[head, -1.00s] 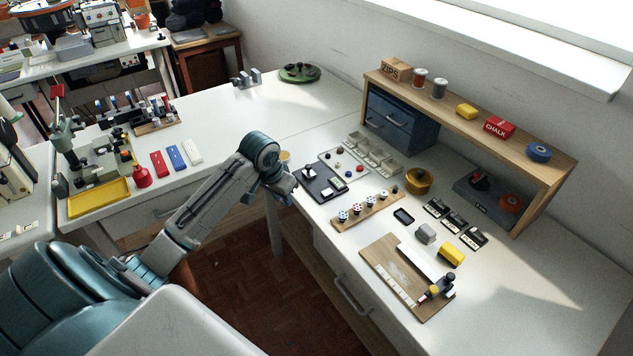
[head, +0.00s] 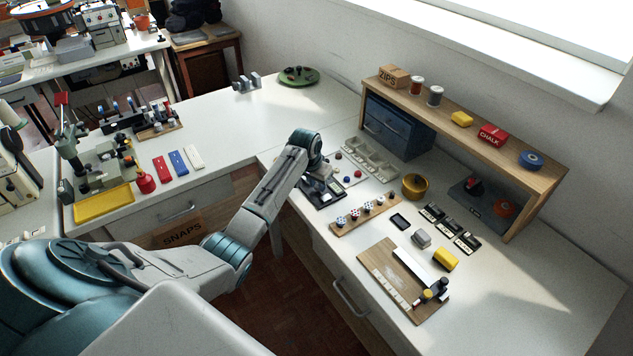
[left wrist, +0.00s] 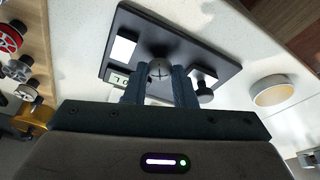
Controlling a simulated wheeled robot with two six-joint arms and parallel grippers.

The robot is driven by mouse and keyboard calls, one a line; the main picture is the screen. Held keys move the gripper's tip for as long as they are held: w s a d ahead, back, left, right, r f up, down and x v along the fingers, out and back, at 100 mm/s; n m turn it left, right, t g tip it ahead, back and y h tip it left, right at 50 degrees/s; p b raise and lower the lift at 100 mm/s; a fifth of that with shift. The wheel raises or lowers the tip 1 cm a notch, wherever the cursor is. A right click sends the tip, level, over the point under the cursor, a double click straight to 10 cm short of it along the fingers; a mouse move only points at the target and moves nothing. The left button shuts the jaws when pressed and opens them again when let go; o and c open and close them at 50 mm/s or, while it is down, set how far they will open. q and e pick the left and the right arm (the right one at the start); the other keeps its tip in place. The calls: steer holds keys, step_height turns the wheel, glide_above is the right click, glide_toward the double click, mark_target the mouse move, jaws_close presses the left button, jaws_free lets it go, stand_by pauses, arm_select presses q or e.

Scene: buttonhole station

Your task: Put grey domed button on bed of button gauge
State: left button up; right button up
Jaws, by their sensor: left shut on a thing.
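The button gauge (head: 326,195) is a dark flat plate at the near-left edge of the right-hand table, partly hidden by my left arm in the head view. In the left wrist view the gauge (left wrist: 195,42) shows white pads, a small display and a black knob. My left gripper (left wrist: 160,86) is over the gauge, shut on the grey domed button (left wrist: 160,70), which shows between the fingertips. Whether the button touches the gauge, I cannot tell. In the head view my left gripper (head: 322,173) is small and its fingers are unclear. My right gripper is not in view.
A grey compartment tray (head: 371,158) stands behind, with a yellow pot (head: 415,187) to the right. A cream round dish (left wrist: 272,93) is beside the gauge in the wrist view.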

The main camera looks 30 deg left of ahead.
arm_select(q)
steer(key=shift+f, duration=0.4)
steer(key=shift+f, duration=0.1)
steer(key=o, duration=0.7)
steer(key=shift+c, duration=0.2)
steer(key=shift+r, duration=0.4)
steer(key=b+v, duration=0.2)
steer(key=v, duration=0.9)
steer(key=shift+s+r, duration=0.2)
steer(key=shift+r, duration=0.05)
